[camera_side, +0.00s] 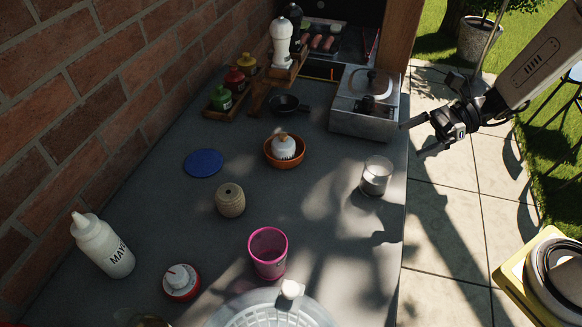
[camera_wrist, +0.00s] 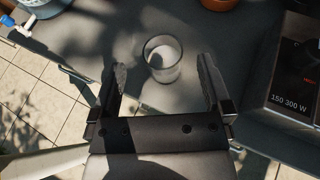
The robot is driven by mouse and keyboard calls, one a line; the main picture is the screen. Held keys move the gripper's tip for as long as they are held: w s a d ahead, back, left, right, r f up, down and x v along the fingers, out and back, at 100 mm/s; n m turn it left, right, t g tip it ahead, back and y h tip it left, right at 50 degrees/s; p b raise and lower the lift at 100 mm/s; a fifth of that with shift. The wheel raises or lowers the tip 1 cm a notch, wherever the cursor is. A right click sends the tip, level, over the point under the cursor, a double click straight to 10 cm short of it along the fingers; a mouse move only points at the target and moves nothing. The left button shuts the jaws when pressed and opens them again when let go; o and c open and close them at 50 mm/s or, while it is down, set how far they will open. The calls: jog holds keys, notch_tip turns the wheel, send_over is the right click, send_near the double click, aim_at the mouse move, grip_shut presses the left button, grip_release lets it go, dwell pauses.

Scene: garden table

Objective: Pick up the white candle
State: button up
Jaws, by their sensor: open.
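The white candle (camera_side: 376,178) stands upright in a clear glass near the right edge of the grey table. In the wrist view the candle (camera_wrist: 163,57) shows just past my fingertips, roughly centred between them. My gripper (camera_side: 411,141) is open and empty. In the side view it is to the right of the table edge, above and to the right of the candle, and apart from it. Both fingers of my gripper (camera_wrist: 162,82) show in the wrist view with nothing between them.
A metal cooker box (camera_side: 365,105) stands behind the candle. A terracotta bowl (camera_side: 270,157) with a white-topped item is left of it, and a pink cup (camera_side: 268,252) is front left. A beige ribbed pot (camera_side: 230,200) and blue disc (camera_side: 203,163) lie farther left. Table around the candle is clear.

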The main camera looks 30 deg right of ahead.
send_near(365, 174)
jog(key=shift+w+a+f, duration=0.4)
jog(key=shift+a+f, duration=0.1)
jog(key=shift+a, duration=0.25)
dwell(0.3)
jog(key=shift+x, duration=2.6)
jog(key=shift+f, duration=0.1)
jog(key=shift+c, duration=0.2)
grip_shut()
